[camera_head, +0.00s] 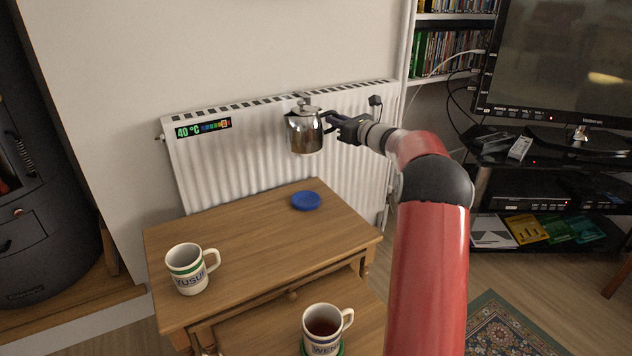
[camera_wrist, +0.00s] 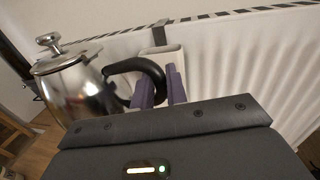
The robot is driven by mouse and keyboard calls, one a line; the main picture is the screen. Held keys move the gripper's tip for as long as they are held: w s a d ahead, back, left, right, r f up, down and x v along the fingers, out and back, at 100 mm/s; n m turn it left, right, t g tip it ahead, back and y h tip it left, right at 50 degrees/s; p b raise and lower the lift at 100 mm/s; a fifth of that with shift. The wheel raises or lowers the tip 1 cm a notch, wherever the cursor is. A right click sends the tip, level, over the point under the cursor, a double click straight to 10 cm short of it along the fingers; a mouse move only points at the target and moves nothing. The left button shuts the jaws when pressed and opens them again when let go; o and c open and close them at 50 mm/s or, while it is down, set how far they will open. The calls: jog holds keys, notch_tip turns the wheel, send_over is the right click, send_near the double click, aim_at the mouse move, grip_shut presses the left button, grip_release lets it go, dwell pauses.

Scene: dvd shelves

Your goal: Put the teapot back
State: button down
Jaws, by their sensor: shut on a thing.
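A shiny metal teapot (camera_head: 305,132) with a lid and knob hangs in the air in front of the radiator, above the back of the wooden table. My gripper (camera_head: 338,123) is shut on its handle from the right. In the wrist view the teapot (camera_wrist: 85,90) is at the left, roughly upright, with its black handle reaching to the purple fingers of my gripper (camera_wrist: 160,90). A round blue coaster (camera_head: 306,201) lies on the table top below the teapot and is empty. The teapot's spout is not clearly visible.
The wooden table (camera_head: 240,235) bears a YUSUF mug (camera_head: 188,270) at its left. A second mug with dark liquid (camera_head: 324,328) stands on a lower table in front. The white radiator (camera_head: 240,160) is close behind. A TV stand (camera_head: 545,190) is at the right.

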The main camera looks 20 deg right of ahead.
notch_tip(320, 180, down, 17)
jog(key=shift+f+b, duration=0.1)
jog(key=shift+b, duration=0.6)
jog(key=shift+f, duration=0.1)
jog(key=shift+f+b, duration=0.15)
jog(key=shift+b, duration=0.15)
jog(key=c, duration=1.4)
grip_release()
